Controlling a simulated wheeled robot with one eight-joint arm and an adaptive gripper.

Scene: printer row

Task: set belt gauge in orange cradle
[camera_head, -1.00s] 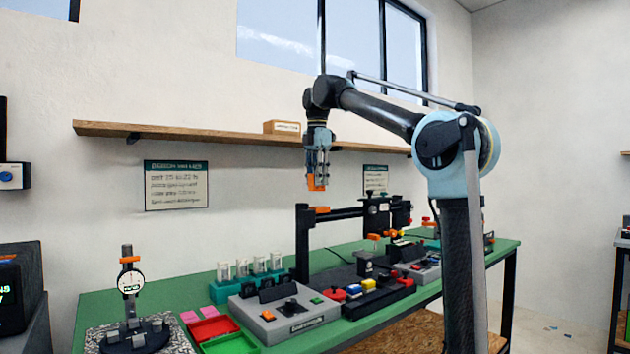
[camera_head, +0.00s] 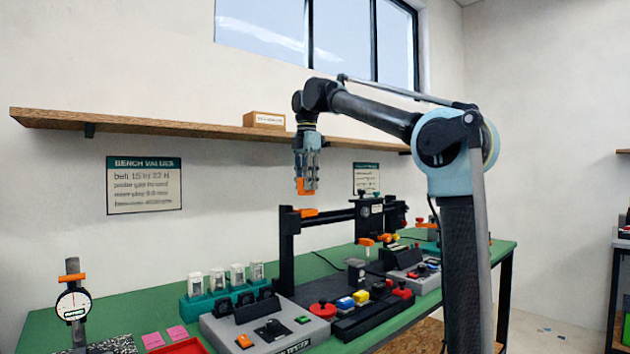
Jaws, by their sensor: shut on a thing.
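My gripper (camera_head: 306,187) points down above the green bench, at the left end of my arm. It is shut on a small orange piece (camera_head: 303,187), which looks like the belt gauge; its full shape is partly hidden by the fingers. The held piece hangs in the air, above the left end of the black printer frame. The orange cradle is not clear to me: an orange block (camera_head: 309,212) sits on the left end of the black frame just below the gripper, and another orange part (camera_head: 367,242) shows lower right. I cannot tell which is the cradle.
A black frame (camera_head: 286,250) stands upright on the green bench (camera_head: 110,300). A grey control box (camera_head: 225,325), a teal rack of clear vials (camera_head: 190,308) and a dial gauge stand (camera_head: 74,305) are at left. A wooden shelf (camera_head: 200,131) runs along the wall behind.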

